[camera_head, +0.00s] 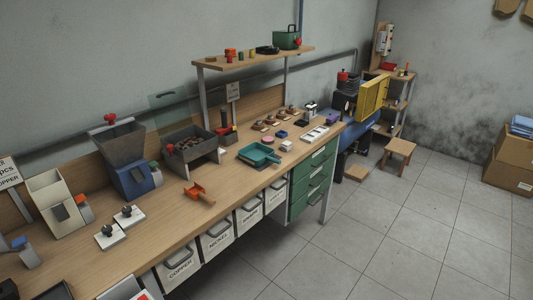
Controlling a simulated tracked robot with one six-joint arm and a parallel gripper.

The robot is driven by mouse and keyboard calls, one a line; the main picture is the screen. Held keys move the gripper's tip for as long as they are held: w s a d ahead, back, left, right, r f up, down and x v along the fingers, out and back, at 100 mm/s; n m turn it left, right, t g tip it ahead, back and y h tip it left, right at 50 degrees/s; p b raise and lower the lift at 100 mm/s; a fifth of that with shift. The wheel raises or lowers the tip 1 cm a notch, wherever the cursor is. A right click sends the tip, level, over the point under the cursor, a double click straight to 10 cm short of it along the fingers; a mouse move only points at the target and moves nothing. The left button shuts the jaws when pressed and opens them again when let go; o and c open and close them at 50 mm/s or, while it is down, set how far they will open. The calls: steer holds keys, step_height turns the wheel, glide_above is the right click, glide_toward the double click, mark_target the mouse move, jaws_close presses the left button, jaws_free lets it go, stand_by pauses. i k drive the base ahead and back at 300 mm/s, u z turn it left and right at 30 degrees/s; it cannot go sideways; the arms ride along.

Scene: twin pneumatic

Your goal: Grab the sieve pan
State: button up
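A teal shallow square pan (258,155) with a short handle lies on the workbench right of the middle; it looks like the sieve pan. It sits near the bench's front edge, and its mesh is too small to make out. An orange scoop (198,192) lies on the bench to its left, apart from it. My gripper does not show in this view.
A blue machine with a grey hopper (120,146) stands farther left. Small parts lie right of the pan, near green drawers (313,180). White labelled bins (215,239) hang below. The tiled floor (370,230) in front is clear.

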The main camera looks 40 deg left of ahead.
mark_target(255, 154)
steer(key=i, duration=2.25)
steer(key=u, duration=2.9)
